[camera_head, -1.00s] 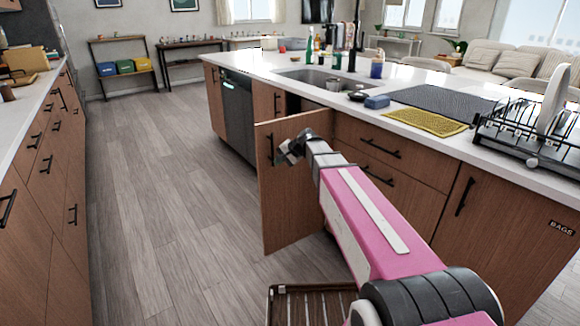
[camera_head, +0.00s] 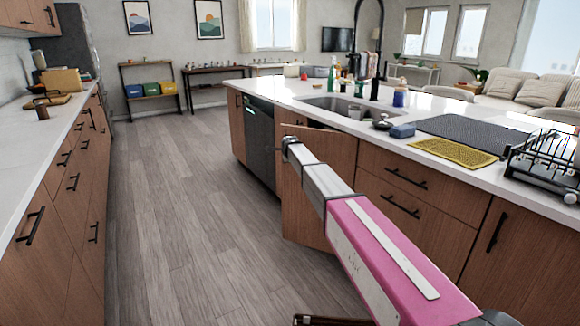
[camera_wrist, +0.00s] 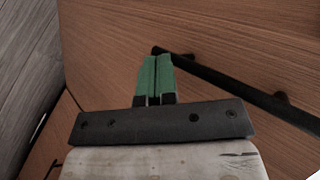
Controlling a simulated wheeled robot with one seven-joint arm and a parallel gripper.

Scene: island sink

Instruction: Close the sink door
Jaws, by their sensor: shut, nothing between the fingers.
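The sink door (camera_head: 304,215) is a brown wood panel below the sink. It stands partly open, its right side near the drawers and its left edge out from the cabinet. A narrow dark gap shows above it. My gripper (camera_head: 288,145) is at the upper left of the door's outer face, small and partly hidden by my wrist. In the wrist view, my gripper's green fingers (camera_wrist: 155,65) are together and empty, pointing at the wood panel (camera_wrist: 215,30). The black bar handle (camera_wrist: 240,85) runs beside the fingertips. I cannot tell whether they touch the door.
The dishwasher (camera_head: 258,140) is left of the sink door. Drawers (camera_head: 400,195) are to its right, below the white counter with the sink (camera_head: 340,105). The wood floor (camera_head: 190,220) is clear in the aisle. A cabinet row (camera_head: 60,200) stands at the left.

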